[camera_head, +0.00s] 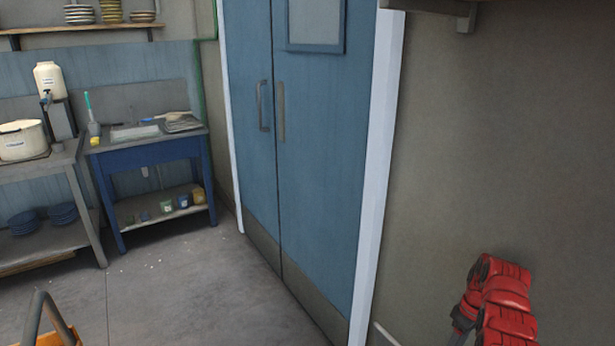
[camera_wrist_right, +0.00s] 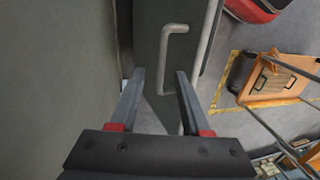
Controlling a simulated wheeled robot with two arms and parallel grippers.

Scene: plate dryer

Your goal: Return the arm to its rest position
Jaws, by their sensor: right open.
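My right arm (camera_head: 500,300) is red and bent at the lower right of the head view, close to the bare grey wall. In the right wrist view my right gripper (camera_wrist_right: 158,90) is open, with two dark fingers spread apart and nothing between them. Beyond the fingertips is a dark panel with a bent metal handle (camera_wrist_right: 166,60); the fingers do not appear to touch it. My left arm and left gripper are not in view.
A blue double door (camera_head: 320,150) stands ahead. An orange cart (camera_wrist_right: 280,82) stands on yellow floor marking. The floor before the doors is clear.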

